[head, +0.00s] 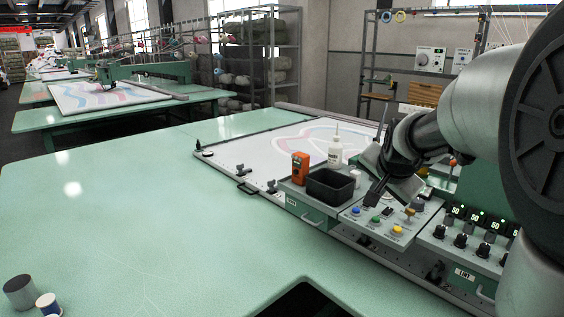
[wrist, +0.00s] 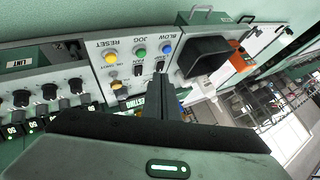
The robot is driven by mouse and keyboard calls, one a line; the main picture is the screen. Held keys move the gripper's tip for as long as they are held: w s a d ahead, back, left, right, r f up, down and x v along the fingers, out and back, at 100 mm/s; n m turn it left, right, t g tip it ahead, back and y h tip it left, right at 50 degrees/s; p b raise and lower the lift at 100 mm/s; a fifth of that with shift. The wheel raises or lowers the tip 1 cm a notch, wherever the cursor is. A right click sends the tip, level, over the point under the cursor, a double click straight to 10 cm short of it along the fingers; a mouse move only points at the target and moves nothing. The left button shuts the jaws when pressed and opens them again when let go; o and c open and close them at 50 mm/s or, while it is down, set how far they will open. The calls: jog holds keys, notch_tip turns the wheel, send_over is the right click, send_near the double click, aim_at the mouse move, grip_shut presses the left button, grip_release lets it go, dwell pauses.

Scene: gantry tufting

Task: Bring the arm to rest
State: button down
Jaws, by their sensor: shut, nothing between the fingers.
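My gripper (head: 372,197) is at the right in the head view, with my arm coming in from the right edge. Its dark fingers point down and are together over the button panel (head: 352,226). In the wrist view the shut fingers (wrist: 160,82) reach up toward the panel between the labels JOG and BLOW. The blue button (wrist: 166,48), green button (wrist: 139,53) and yellow button (wrist: 111,57) show beyond the fingertips. No object shows in the fingers. I cannot tell whether the fingertips touch the panel.
A black bin (head: 330,187), an orange device (head: 300,168) and a white bottle (head: 335,150) stand beside the panel. Black knobs (head: 460,240) are at the right. A framed white cloth (head: 270,150) lies behind. The green table (head: 130,210) is mostly clear, with spools (head: 48,305) at lower left.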

jog(key=s+a+f+n+g+y, duration=0.1)
jog(key=s+a+n, duration=0.5)
jog(key=s, duration=0.8)
jog(key=s+a+f+n+g+y, duration=0.15)
jog(key=s+a+n, duration=0.5)
jog(key=s, duration=0.75)
notch_tip(320, 180, up, 14)
jog(key=a+m+p, duration=0.1)
jog(key=p, duration=1.2)
jog(key=shift+a+p, duration=0.25)
jog(key=shift+p, duration=0.1)
jog(key=shift+w+m+g+h, duration=0.1)
jog(key=shift+m+g+h, duration=0.15)
dwell(1.0)
